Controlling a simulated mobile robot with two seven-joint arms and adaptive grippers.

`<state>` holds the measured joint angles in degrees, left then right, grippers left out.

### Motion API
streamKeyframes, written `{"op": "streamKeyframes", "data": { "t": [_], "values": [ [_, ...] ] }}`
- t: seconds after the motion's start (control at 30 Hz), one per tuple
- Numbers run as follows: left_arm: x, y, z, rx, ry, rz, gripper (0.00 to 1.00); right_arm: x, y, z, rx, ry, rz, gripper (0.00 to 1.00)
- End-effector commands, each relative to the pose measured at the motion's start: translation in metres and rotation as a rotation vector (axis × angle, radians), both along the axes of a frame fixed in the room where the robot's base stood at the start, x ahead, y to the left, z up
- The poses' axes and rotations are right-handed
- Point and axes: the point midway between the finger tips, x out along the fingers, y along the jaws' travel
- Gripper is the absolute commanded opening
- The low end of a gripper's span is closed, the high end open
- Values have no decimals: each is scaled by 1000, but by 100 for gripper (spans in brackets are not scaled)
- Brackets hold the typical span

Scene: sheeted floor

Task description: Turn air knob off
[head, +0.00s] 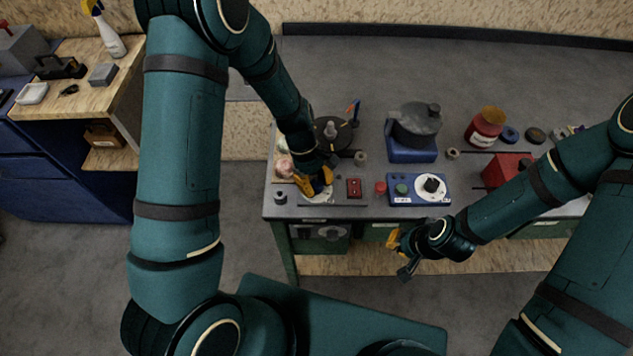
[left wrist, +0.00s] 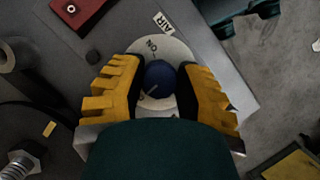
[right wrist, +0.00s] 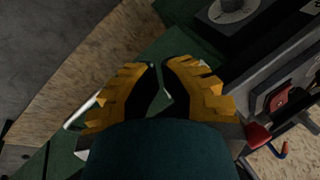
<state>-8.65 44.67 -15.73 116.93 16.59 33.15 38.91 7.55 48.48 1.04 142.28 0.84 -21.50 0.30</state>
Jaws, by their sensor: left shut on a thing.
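The air knob (left wrist: 159,80) is a round blue knob with a pale pointer line, on a white dial plate (left wrist: 176,51) marked ON, beside an AIR label. My left gripper (left wrist: 158,88) has its yellow-backed fingers on either side of the knob and is shut on it. The pointer slants toward the lower left in the left wrist view. In the head view my left gripper (head: 318,184) is over the bench's front left corner and hides the knob. My right gripper (head: 402,252) is empty in front of the bench; its fingertips nearly meet in the right wrist view (right wrist: 161,65).
The floor left of the bench is clear.

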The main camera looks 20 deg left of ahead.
Motion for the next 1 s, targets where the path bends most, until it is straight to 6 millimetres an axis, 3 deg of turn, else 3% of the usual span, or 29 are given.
{"op": "streamKeyframes", "data": {
  "t": [0.03, 0.07, 0.13, 0.57, 1.0],
  "values": [
    [-2, 0, -1, 0, 6, -1, 0, 0, 0, 0, 0, 0, 0, 0],
    [-2, 0, -1, 0, 6, -1, 43, 0, 0, 0, 0, 0, 0, 0],
    [-2, 0, -1, 0, 5, -2, 66, 0, 0, 0, 0, 0, 0, 0],
    [2, 2, 8, 0, -2, -1, 66, 0, 0, 0, 0, 0, 0, 0],
    [20, 28, 84, -1, -3, -1, 66, 0, 0, 0, 0, 0, 0, 0]
  ]
}}
